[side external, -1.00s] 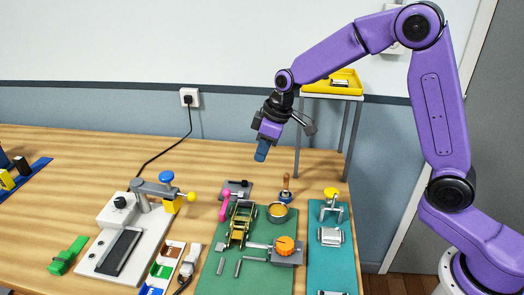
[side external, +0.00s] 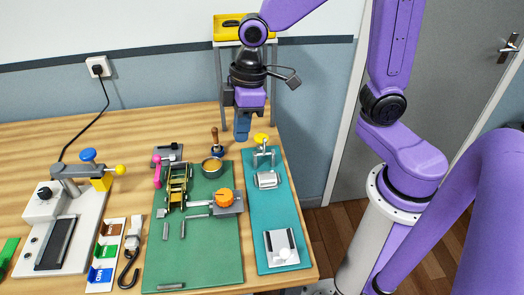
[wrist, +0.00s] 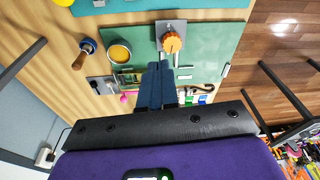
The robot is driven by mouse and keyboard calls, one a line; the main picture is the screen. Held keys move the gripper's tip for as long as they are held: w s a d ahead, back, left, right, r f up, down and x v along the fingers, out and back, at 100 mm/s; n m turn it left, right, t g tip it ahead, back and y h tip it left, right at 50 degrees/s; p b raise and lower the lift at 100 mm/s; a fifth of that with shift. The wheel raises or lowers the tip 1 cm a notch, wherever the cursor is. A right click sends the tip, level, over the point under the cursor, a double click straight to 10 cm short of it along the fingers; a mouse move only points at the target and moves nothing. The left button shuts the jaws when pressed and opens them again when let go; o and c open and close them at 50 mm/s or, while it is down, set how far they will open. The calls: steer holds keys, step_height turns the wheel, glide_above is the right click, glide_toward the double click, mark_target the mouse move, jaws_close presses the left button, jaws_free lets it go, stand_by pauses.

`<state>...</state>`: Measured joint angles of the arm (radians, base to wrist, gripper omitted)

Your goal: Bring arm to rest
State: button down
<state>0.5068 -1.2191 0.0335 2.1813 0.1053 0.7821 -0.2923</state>
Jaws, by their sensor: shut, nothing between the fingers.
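My gripper (side external: 242,128) hangs in the air over the back of the workbench, fingers pointing down. Its two blue fingers are shut together with nothing between them. They also show pressed together in the wrist view (wrist: 157,85). In the side view the gripper appears in front of the yellow-topped stand, right of the wooden-handled tool (side external: 215,143). A gold ratchet (side external: 178,186) and an orange knob (side external: 224,197) on a grey block sit on the green mat (side external: 205,250), apart from my gripper.
A teal mat (side external: 263,215) at the right holds metal fittings. A round tin (side external: 212,168) stands at the green mat's back edge. A white-based fixture (side external: 60,235) and coloured trays (side external: 103,255) are at left. The yellow-topped stand (side external: 232,28) is behind. Floor (side external: 325,230) is open at right.

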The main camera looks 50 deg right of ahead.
steer(key=s+d+n, duration=0.1)
steer(key=s+d, duration=0.3)
steer(key=s, duration=0.4)
steer(key=s+d+h, duration=0.1)
steer(key=s+d, duration=0.3)
steer(key=s, duration=0.4)
steer(key=shift+s+d+f+n, duration=0.15)
steer(key=shift+s+d+n, duration=0.2)
steer(key=shift+s+n, duration=0.05)
